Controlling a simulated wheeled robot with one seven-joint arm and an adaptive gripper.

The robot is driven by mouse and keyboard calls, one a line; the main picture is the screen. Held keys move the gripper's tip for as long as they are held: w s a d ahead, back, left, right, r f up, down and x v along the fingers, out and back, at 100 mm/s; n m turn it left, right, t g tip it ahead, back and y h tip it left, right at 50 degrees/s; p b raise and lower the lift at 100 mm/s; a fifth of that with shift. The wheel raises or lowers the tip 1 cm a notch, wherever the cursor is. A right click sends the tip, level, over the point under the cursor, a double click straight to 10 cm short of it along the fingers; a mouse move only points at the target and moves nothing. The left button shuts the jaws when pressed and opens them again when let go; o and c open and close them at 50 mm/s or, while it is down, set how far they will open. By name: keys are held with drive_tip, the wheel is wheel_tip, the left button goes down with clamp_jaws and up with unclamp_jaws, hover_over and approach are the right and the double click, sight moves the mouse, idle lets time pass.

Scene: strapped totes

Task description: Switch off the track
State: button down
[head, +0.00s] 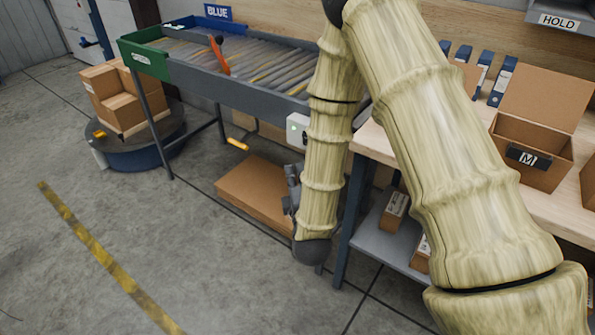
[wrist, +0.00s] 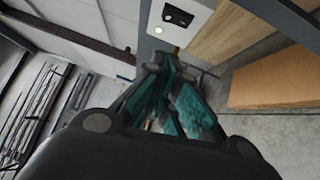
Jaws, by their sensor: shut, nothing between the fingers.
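The track is a roller conveyor (head: 255,62) with a dark grey side rail, running across the back left in the head view. A white control box (head: 296,127) sits below its right end, partly hidden by my arm. In the wrist view the control box (wrist: 193,12) is at the top, with a black switch (wrist: 178,15) and a small round pale spot below it. My gripper (wrist: 163,62) is shut and empty, its teal-padded fingers pointing towards the box's lower edge. In the head view my gripper (head: 291,188) is mostly hidden by my arm, below the box.
A wooden bench (head: 540,205) with an open carton (head: 530,150) stands close on the right. A flat cardboard piece (head: 255,192) lies on the floor under the track. A round blue base (head: 150,145) with cartons stands at left.

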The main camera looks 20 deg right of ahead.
drive_tip(key=shift+w+d+r+p, duration=0.2)
drive_tip(key=shift+w+d, duration=0.45)
drive_tip(key=shift+w, duration=0.9)
drive_tip(key=shift+w+d+r+p, duration=0.15)
drive_tip(key=shift+w+d, duration=0.55)
drive_tip(key=shift+w, duration=0.9)
drive_tip(key=shift+w+d+r+p, duration=0.2)
drive_tip(key=shift+w+d, duration=0.45)
drive_tip(key=shift+w, duration=0.9)
drive_tip(key=shift+r, duration=0.1)
